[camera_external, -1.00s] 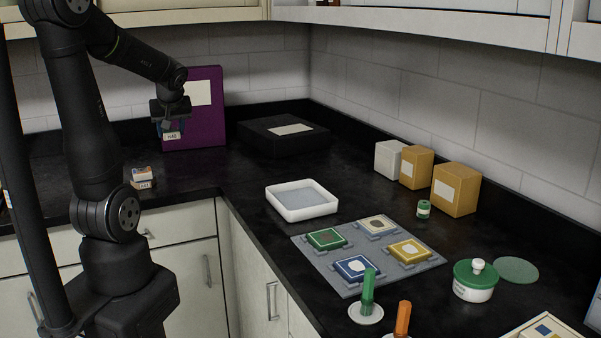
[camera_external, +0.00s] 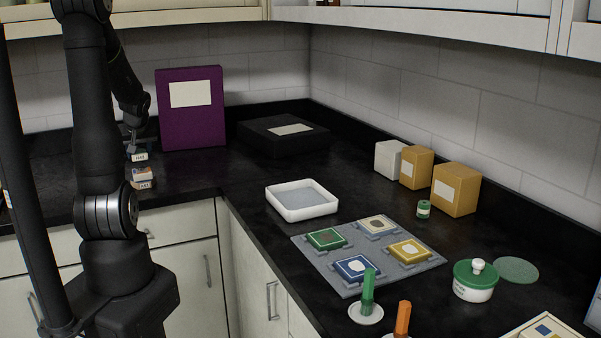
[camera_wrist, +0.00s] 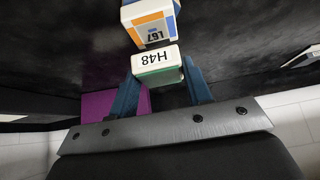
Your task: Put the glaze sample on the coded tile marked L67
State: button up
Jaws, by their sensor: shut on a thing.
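My gripper (camera_wrist: 160,80) is shut on a small green and white block marked H48 (camera_wrist: 156,64). One dark blue finger is on each side of it. Directly beyond the block in the wrist view is an orange, white and blue piece marked L67 (camera_wrist: 150,20). In the external view my gripper (camera_external: 134,143) holds the H48 block (camera_external: 139,157) just above the L67 piece (camera_external: 142,175) on the left counter. I cannot tell whether the two touch. Neither piece is plainly identified as the glaze sample.
A purple panel (camera_external: 191,130) stands behind, to the right of the gripper. A black box (camera_external: 284,137) lies further right. A white tray (camera_external: 300,210) and a grey mat (camera_external: 327,267) with several coloured tiles are on the right counter. The counter between is clear.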

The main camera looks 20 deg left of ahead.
aim_at(158, 141)
jog(key=shift+f, duration=1.8)
jog(key=shift+f, duration=0.1)
jog(key=o, duration=1)
jog(key=shift+o, duration=0.2)
jog(key=shift+r, duration=0.3)
jog(key=v, duration=1.1)
jog(key=shift+s+d+r, duration=0.2)
jog(key=shift+s+d, duration=0.05)
jog(key=shift+x, duration=6.15)
